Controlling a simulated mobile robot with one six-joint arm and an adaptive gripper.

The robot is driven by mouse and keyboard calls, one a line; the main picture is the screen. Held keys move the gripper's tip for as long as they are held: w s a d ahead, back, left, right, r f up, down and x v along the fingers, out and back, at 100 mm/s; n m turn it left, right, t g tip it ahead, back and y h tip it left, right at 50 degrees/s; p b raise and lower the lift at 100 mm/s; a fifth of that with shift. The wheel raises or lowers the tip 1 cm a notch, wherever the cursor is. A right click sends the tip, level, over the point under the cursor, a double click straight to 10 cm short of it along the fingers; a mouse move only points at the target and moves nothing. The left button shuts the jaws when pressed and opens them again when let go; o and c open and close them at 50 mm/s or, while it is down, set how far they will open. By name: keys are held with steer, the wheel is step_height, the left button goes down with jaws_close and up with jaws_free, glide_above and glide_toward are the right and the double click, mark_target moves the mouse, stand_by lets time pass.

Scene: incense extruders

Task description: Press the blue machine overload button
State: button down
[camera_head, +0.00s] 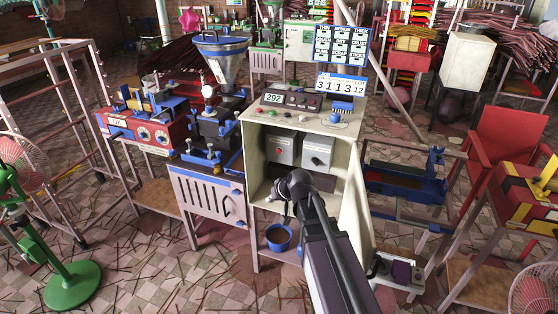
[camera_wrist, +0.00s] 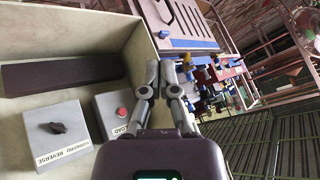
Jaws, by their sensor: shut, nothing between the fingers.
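A grey box with a red button (camera_wrist: 122,112) and a label partly reading "LOAD" sits inside an open cream cabinet (camera_head: 254,168). This overload box also shows in the head view (camera_head: 281,147), left of a second grey box. The blue machine (camera_head: 212,130) with its metal hopper stands left of the cabinet. My gripper (camera_wrist: 168,64) is shut and empty. In the wrist view its fingertips are to the upper right of the red button, apart from it. In the head view my gripper (camera_head: 274,194) is at the cabinet's open front, below the boxes; its tips are small there.
The second grey box (camera_wrist: 58,137) has a black knob marked FORWARD REVERSE. A dark bar (camera_wrist: 62,74) lies near both boxes. The open cabinet door (camera_head: 356,212) stands right of my arm. A blue bucket (camera_head: 278,237) is below the cabinet compartment. A red chair (camera_head: 505,145) stands at right.

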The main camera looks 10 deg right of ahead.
mark_target(279, 151)
steer(key=w+d+f+m+t+b, duration=0.1)
steer(key=w+m+t+b, duration=0.4)
steer(key=w, duration=1.3)
steer(key=shift+w+d+t+b, duration=0.35)
steer(key=shift+t+b, duration=1.85)
steer(key=shift+b, duration=1.15)
steer(key=shift+w+d, duration=0.1)
steer(key=shift+w+d, duration=0.7)
steer(key=shift+w, duration=0.5)
steer(key=shift+w+d, duration=0.65)
steer(key=shift+w, duration=0.6)
steer(key=shift+w+d, duration=0.7)
steer(key=shift+w, duration=0.5)
steer(key=shift+w+d, duration=0.15)
steer(key=shift+w, duration=0.05)
steer(key=shift+w+d, duration=0.1)
steer(key=shift+w, duration=0.1)
